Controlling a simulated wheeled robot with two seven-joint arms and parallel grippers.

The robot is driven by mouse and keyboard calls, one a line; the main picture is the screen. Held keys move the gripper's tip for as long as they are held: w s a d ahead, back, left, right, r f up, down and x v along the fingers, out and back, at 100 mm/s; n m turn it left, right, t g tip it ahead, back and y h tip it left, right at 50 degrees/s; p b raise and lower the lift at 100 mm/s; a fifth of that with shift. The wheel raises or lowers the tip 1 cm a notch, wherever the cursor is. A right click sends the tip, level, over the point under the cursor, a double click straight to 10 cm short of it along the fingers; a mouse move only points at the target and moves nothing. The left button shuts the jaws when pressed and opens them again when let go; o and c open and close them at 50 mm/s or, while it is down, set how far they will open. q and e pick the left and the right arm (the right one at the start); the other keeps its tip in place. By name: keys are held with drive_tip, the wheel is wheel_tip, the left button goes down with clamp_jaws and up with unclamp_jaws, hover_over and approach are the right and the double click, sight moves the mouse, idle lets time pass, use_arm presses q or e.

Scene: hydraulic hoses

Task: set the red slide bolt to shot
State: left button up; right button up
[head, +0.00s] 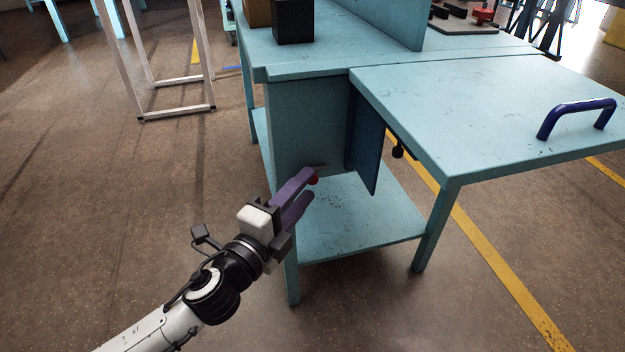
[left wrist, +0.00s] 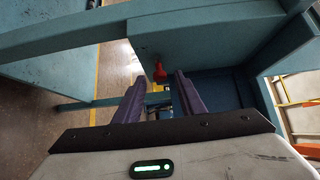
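In the left wrist view the red knob (left wrist: 160,72) hangs on a blue-green panel, beyond and between the fingertips. My left gripper (head: 308,184) has purple fingers that reach up to the knob in the head view, partly covering the bolt. In the left wrist view the fingers of this gripper (left wrist: 159,82) stand apart with nothing seen clamped between them. The bolt's bar and its position cannot be made out. My right gripper is not in view.
The blue-green bench (head: 300,70) has a lower shelf (head: 365,225) and an open dark panel (head: 364,145). A side tabletop (head: 460,110) carries a dark blue handle (head: 575,112). A black box (head: 293,22) stands on the bench. The floor at left is mostly clear.

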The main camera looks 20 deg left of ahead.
sight(311, 182)
use_arm(q)
drive_tip(key=shift+w+d, duration=0.2)
drive_tip(key=shift+w, duration=0.8)
drive_tip(key=shift+w+d, duration=0.2)
drive_tip(key=shift+w, duration=0.75)
clamp_jaws()
